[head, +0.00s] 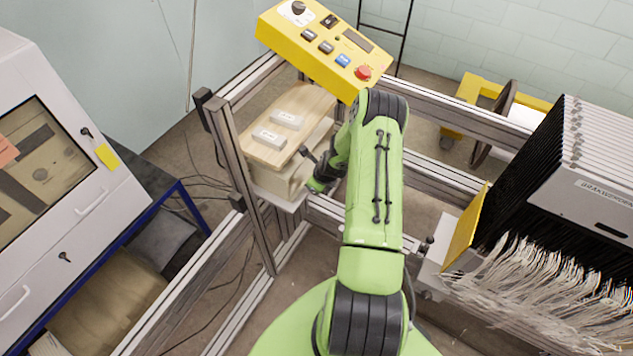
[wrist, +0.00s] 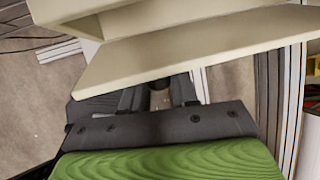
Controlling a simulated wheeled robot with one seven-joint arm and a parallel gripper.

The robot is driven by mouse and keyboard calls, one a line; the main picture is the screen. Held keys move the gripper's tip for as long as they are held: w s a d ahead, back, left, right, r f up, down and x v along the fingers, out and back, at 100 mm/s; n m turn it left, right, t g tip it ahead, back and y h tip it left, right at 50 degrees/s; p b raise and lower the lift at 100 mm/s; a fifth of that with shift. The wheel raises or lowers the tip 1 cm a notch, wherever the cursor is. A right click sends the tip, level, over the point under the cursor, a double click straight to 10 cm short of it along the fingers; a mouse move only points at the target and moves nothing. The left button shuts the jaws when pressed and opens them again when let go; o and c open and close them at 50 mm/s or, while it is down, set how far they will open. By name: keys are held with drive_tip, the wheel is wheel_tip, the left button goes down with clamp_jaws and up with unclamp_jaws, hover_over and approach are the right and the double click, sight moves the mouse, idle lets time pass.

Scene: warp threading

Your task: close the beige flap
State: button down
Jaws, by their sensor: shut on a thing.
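The beige flap (wrist: 190,45) crosses the upper part of the wrist view as a flat, slanted panel. It stands open from the beige box (wrist: 160,14), and a shaded gap shows between them. My gripper (wrist: 160,92) is at the flap's lower edge, shut on the flap; its fingertips are partly hidden there.
Two white blocks (head: 268,138) lie on the wooden top (head: 300,100). A yellow control panel (head: 325,45) is above it. Metal frame rails surround the box. A rack with white threads (head: 560,275) stands at the right, a white cabinet (head: 60,190) at the left.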

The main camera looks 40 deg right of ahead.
idle(0.3)
drive_tip(key=c, duration=1)
unclamp_jaws()
drive_tip(key=shift+o, duration=0.2)
drive_tip(key=v, duration=1.5)
drive_tip(key=shift+r+b, duration=0.35)
drive_tip(key=shift+b, duration=0.05)
